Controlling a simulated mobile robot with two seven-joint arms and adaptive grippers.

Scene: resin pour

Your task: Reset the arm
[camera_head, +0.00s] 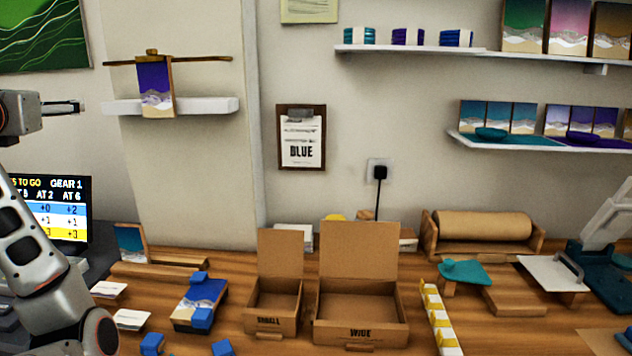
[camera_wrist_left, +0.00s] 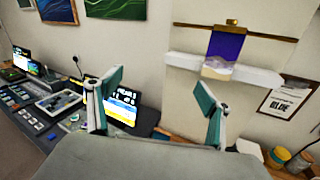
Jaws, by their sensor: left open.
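My left arm comes in from the left in the head view. Its gripper (camera_head: 72,107) is raised above the workbench, in front of the wall, and points right. It is seen side-on there. In the left wrist view my left gripper (camera_wrist_left: 158,84) has its two teal-edged fingers spread wide, with nothing between them. My right gripper is in neither view.
On the wooden bench (camera_head: 255,345) stand open SMALL (camera_head: 273,308) and WIDE (camera_head: 361,318) cardboard boxes, a blue-topped block (camera_head: 200,298) and a yellow-and-white strip (camera_head: 436,315). A screen (camera_head: 62,210) is behind my left arm. Air around the gripper is clear.

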